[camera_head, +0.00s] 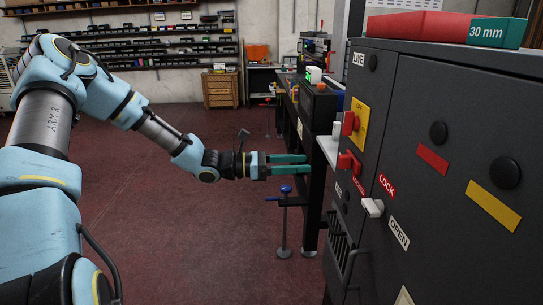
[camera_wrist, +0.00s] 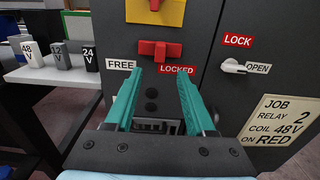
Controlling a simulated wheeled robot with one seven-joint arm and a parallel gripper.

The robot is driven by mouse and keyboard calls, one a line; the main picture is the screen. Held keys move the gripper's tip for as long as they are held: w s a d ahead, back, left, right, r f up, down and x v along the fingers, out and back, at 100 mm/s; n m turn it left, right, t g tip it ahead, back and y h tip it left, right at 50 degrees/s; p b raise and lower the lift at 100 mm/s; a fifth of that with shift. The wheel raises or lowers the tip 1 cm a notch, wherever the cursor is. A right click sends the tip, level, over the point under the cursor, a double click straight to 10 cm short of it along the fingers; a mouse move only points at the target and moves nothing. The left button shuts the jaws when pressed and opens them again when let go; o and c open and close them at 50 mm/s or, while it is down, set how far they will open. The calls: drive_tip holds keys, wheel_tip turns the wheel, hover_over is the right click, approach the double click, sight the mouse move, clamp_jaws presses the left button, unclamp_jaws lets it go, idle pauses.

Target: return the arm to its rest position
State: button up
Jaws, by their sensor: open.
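My arm reaches out from the left in the head view, with its gripper (camera_head: 288,164) stretched toward the dark grey cabinet (camera_head: 456,120). The gripper has two green fingers. In the wrist view the gripper (camera_wrist: 158,98) is open and empty, with its fingers apart on either side of the cabinet face. A red handle (camera_wrist: 159,50) sits just beyond the fingertips, between the labels FREE and LOCKED, and it also shows in the head view (camera_head: 349,163). I see no contact between the fingers and the handle, though depth is hard to judge.
A white lever (camera_wrist: 232,66) sits between LOCK and OPEN labels. A job note (camera_wrist: 279,121) reads relay 2, coil 48V on red. Blocks marked 48, 12 and 24 V stand on a white shelf (camera_wrist: 50,76) at left. Open red floor (camera_head: 190,230) lies below my arm.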

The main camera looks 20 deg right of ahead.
drive_tip(key=s+a+f+m+t+y, duration=0.1)
drive_tip(key=a+f+m+y, duration=0.25)
drive_tip(key=a, duration=0.25)
drive_tip(key=s+a+f+m+y, duration=0.2)
drive_tip(key=a+y, duration=0.2)
drive_tip(key=a, duration=0.3)
drive_tip(key=s+a+f+m+t+y, duration=0.1)
drive_tip(key=a+f+m+y, duration=0.15)
drive_tip(key=a, duration=0.35)
drive_tip(key=w+a+r+m+t+y, duration=0.1)
drive_tip(key=a+r+m+t+y, duration=0.2)
drive_tip(key=a, duration=0.7)
drive_tip(key=a+r+m+t+y, duration=0.3)
drive_tip(key=a+r+m, duration=0.1)
drive_tip(key=a, duration=0.7)
drive_tip(key=shift+w+r+y, duration=0.2)
drive_tip(key=shift+w+y, duration=0.1)
drive_tip(key=shift+w, duration=0.05)
drive_tip(key=shift+c, duration=0.6)
